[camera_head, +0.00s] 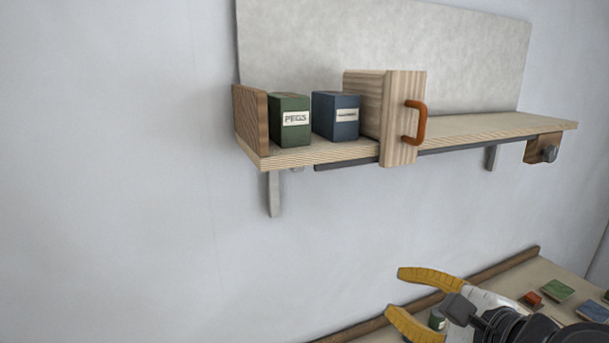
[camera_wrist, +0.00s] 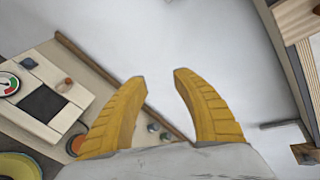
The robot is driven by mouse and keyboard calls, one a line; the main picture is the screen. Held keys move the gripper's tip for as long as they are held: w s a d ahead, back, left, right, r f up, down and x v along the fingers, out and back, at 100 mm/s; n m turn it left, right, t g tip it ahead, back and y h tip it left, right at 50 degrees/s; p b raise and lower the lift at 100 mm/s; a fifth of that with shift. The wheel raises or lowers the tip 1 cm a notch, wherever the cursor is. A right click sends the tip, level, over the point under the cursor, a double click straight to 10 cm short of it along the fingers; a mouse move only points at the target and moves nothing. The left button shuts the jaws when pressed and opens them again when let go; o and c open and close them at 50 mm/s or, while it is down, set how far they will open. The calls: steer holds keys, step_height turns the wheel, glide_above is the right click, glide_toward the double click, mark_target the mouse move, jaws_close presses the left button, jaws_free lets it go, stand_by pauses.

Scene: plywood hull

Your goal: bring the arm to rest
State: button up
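My gripper (camera_head: 395,291) is at the lower right of the head view, with its two yellow fingers spread apart. It is raised in front of the wall, below the shelf and above the bench. In the wrist view my gripper (camera_wrist: 160,77) is open, with nothing between the fingers. Part of my arm shows at the lower right corner of the head view; the rest is out of the picture.
The wall shelf (camera_head: 470,128) holds a green PEGS box (camera_head: 290,120), a blue box (camera_head: 336,116) and a wooden block (camera_head: 402,120) with an orange handle (camera_head: 421,122). Small coloured pieces lie on the bench (camera_head: 515,278) below. A gauge panel (camera_wrist: 65,85) shows in the wrist view.

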steer(key=s+d+f+n+g+h+b, duration=0.1)
steer(key=s+f+n+g+h+b, duration=0.1)
steer(key=f+n+b, duration=0.8)
steer(key=s+d+f+n+g+h+b, duration=0.2)
steer(key=f+n+b, duration=0.8)
steer(key=f, duration=1.6)
steer(key=shift+s+d+f+g+h+b, duration=0.15)
steer(key=shift+s+f+g+h+b, duration=0.3)
steer(key=shift+g, duration=0.25)
steer(key=shift+r, duration=0.1)
